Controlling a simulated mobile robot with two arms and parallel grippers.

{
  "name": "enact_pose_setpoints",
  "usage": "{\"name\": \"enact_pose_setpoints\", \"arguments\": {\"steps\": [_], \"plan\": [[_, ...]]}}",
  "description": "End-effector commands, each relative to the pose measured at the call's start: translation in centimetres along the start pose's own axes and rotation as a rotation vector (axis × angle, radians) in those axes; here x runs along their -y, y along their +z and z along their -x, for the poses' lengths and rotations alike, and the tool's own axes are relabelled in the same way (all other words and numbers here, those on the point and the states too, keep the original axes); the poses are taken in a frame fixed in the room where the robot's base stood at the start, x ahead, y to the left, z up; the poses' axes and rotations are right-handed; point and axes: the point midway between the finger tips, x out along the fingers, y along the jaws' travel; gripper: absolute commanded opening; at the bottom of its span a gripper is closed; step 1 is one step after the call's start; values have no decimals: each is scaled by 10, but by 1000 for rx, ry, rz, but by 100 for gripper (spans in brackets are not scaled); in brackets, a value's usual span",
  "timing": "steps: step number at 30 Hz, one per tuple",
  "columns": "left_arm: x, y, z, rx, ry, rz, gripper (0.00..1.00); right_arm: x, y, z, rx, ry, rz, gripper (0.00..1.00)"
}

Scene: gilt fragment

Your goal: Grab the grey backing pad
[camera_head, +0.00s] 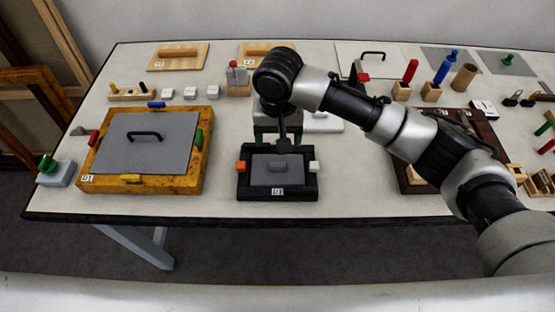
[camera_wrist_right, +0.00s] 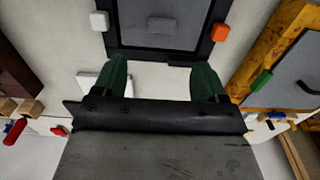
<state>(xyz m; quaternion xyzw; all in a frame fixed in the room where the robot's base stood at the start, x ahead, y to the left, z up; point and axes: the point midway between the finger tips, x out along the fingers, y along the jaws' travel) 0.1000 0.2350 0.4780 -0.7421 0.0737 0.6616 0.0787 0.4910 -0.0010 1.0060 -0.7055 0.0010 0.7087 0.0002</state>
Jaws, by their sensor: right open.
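A grey pad (camera_head: 268,176) with a small grey block handle (camera_head: 279,167) lies in a small black frame (camera_head: 246,192) at the table's front middle. The pad (camera_wrist_right: 194,38) and its handle (camera_wrist_right: 161,25) also show at the top of the right wrist view. My right gripper (camera_head: 282,140) is above the frame's far edge. In the wrist view its two dark green fingers (camera_wrist_right: 162,78) are apart with nothing between them, short of the handle. Another grey panel (camera_head: 169,145) with a black handle lies in a yellow frame (camera_head: 107,180) to the left. My left gripper is out of view.
An orange block (camera_head: 241,167) and a white block (camera_head: 314,166) sit on the black frame's sides. A dark brown frame (camera_head: 405,172) lies right, partly behind my arm. Wooden boards (camera_head: 178,56) and holders stand at the back. Bare tabletop separates the yellow and black frames.

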Motion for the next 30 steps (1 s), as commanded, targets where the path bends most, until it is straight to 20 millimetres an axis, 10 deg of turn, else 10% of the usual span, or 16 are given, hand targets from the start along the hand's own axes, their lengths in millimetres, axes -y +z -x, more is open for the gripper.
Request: {"name": "enact_pose_setpoints", "arguments": {"steps": [9, 30], "plan": [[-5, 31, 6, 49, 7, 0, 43, 0, 1, -36, -1, 0, 1, 72], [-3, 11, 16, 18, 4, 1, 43, 2, 11, -88, -2, -1, 2, 66]]}}
